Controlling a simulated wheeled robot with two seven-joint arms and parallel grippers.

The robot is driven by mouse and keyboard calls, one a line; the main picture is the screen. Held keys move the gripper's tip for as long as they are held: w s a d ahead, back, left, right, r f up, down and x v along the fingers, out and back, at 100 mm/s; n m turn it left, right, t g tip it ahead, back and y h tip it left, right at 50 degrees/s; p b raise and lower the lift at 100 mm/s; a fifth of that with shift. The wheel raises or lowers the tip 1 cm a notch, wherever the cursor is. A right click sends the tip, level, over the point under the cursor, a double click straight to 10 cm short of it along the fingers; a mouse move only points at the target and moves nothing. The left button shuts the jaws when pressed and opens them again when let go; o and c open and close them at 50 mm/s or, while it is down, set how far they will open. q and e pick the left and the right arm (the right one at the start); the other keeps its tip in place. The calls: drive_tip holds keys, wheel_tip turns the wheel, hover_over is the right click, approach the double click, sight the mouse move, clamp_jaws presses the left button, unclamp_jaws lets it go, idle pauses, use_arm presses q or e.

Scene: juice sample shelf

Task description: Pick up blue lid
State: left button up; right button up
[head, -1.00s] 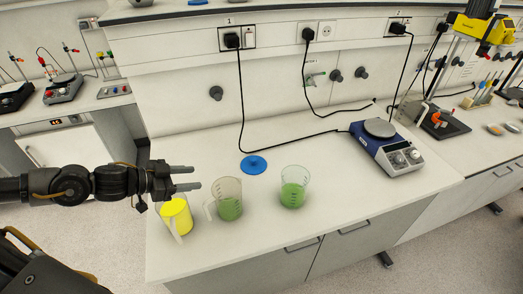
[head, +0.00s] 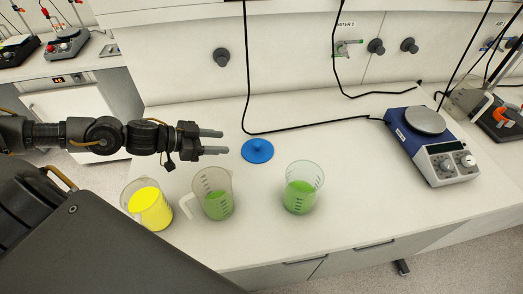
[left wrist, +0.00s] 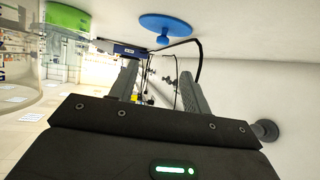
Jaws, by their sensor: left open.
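The blue lid (head: 257,150) is a round disc with a small knob, lying on the white bench behind the beakers. It also shows near the top of the left wrist view (left wrist: 164,24), beyond the fingertips. My left gripper (head: 212,142) is open and empty, just left of the lid in the head view and apart from it. Its two fingers (left wrist: 158,80) show parted in the left wrist view, with nothing between them. My right gripper is not in view.
A beaker with yellow liquid (head: 150,207), a jug with green liquid (head: 215,195) and a beaker with green liquid (head: 302,190) stand along the front. A blue hotplate stirrer (head: 432,148) stands right. A black cable (head: 310,126) runs behind the lid. Bench between lid and stirrer is clear.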

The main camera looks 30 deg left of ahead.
sight(257, 147)
use_arm(q)
drive_tip(key=shift+w+f, duration=0.35)
drive_tip(key=shift+f, duration=0.2)
drive_tip(key=shift+w, duration=0.15)
drive_tip(key=shift+w+d, duration=0.15)
drive_tip(key=shift+d, duration=0.3)
drive_tip(key=p+x, duration=0.1)
drive_tip(key=x, duration=0.2)
drive_tip(key=shift+w+f, duration=0.15)
drive_tip(key=shift+w, duration=0.15)
drive_tip(key=shift+w+d+f, duration=0.2)
drive_tip(key=shift+d+f, duration=0.05)
drive_tip(key=shift+d, duration=0.1)
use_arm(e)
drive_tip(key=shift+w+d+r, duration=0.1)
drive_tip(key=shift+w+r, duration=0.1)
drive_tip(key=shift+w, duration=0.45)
